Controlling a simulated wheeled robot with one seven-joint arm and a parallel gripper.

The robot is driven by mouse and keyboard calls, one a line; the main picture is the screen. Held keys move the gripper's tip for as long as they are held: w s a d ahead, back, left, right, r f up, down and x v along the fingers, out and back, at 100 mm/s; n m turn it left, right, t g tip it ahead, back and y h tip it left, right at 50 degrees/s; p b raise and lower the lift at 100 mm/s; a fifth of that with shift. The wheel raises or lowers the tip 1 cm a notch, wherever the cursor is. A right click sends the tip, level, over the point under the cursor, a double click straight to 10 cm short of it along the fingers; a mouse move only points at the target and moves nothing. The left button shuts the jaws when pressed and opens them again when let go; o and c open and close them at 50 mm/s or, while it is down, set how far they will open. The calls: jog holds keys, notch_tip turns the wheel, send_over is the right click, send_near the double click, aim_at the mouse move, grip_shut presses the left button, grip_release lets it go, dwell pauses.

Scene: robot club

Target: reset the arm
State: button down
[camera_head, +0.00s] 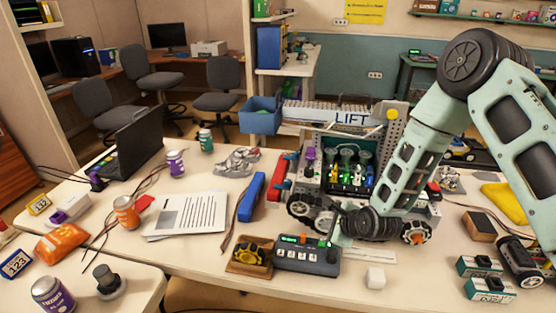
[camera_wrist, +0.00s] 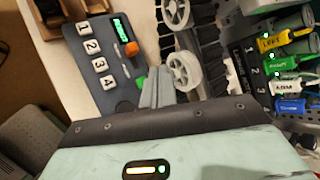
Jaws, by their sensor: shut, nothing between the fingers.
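My gripper (camera_wrist: 155,88) is shut and empty in the wrist view, its grey fingers together. Its tips are beside a green button (camera_wrist: 140,83) at the edge of a dark control box (camera_wrist: 84,65); I cannot tell if they touch. The box has white keys numbered 1 to 4, a lit green display (camera_wrist: 120,25) and an orange knob (camera_wrist: 131,48). In the head view the box (camera_head: 307,262) lies at the table's front, and my arm reaches down from the right, the wrist just behind the box.
A wheeled robot (camera_head: 300,205) with a LIFT sign (camera_head: 350,117) and coloured cables stands close behind my wrist. A yellow-wheeled part in a wooden tray (camera_head: 235,267) sits left of the box. A blue bar (camera_head: 250,197) and papers (camera_head: 190,215) lie further left.

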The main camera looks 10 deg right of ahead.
jog(key=s+a+r+n+g, duration=0.3)
jog(key=s+a+r+n, duration=0.2)
jog(key=s+r+n, duration=0.25)
jog(key=s+a+r+n+g, duration=0.2)
jog(key=s+a+r+n, duration=0.2)
jog(key=s+r+n, duration=0.35)
jog(key=s+d+r+n+g+h, duration=0.1)
jog(key=s+r+n, duration=0.4)
jog(key=s+n, duration=0.2)
jog(key=s+d+r+n+g+h, duration=0.1)
jog(key=s+r+n, duration=0.3)
jog(key=s+n, duration=0.4)
jog(key=shift+s+r+g+h, duration=0.4)
jog(key=shift+s+g+h, duration=0.25)
jog(key=shift+s, duration=0.6)
